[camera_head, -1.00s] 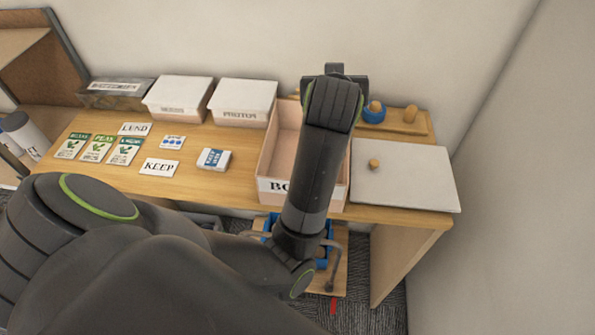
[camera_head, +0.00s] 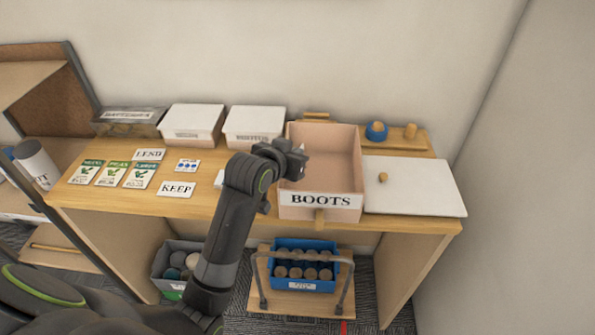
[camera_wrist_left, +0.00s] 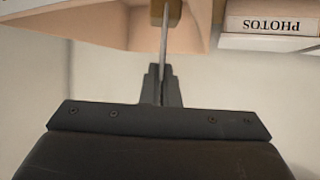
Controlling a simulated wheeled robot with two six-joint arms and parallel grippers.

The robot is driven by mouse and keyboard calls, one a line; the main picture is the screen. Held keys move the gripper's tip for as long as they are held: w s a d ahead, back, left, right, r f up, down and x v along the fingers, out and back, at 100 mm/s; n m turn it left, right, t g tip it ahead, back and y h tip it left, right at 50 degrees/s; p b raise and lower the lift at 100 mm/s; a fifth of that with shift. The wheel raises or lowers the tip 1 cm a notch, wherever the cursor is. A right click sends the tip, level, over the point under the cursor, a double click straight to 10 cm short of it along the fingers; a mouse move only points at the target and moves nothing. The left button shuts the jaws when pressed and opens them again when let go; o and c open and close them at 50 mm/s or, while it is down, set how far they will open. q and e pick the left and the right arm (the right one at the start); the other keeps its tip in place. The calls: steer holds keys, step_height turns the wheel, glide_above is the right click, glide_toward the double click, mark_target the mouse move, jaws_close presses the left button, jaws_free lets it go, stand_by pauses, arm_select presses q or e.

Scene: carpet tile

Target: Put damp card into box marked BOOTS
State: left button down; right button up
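The open pink box marked BOOTS (camera_head: 320,201) stands on the bench with its label facing me. My left gripper (camera_head: 299,158) is at the box's left side, near the rim. In the left wrist view my left gripper (camera_wrist_left: 164,88) has its fingers close together on a thin grey-white card (camera_wrist_left: 165,45), seen edge-on; its face and markings are hidden. A pale edge by the fingers shows in the head view. Another small card with blue dots (camera_head: 187,165) lies on the bench at left. My right gripper is not in view.
A white lid with a knob (camera_head: 415,188) lies right of the box. Lidded boxes (camera_head: 254,121) stand at the back left. A KEEP label (camera_head: 177,189), a LEND label (camera_head: 149,155) and seed packets (camera_head: 108,174) lie at left. A blue crate (camera_head: 304,286) sits below.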

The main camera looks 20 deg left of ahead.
arm_select(q)
steer(key=shift+f, duration=2.45)
steer(key=shift+f, duration=0.25)
steer(key=shift+s+f, duration=0.15)
steer(key=shift+f, duration=0.25)
steer(key=c, duration=2)
jaws_free()
steer(key=shift+f, duration=0.15)
steer(key=shift+o, duration=0.2)
steer(key=shift+s+r, duration=0.1)
steer(key=shift+r, duration=0.5)
steer(key=v, duration=1.1)
steer(key=shift+s+r, duration=0.2)
steer(key=shift+r, duration=0.25)
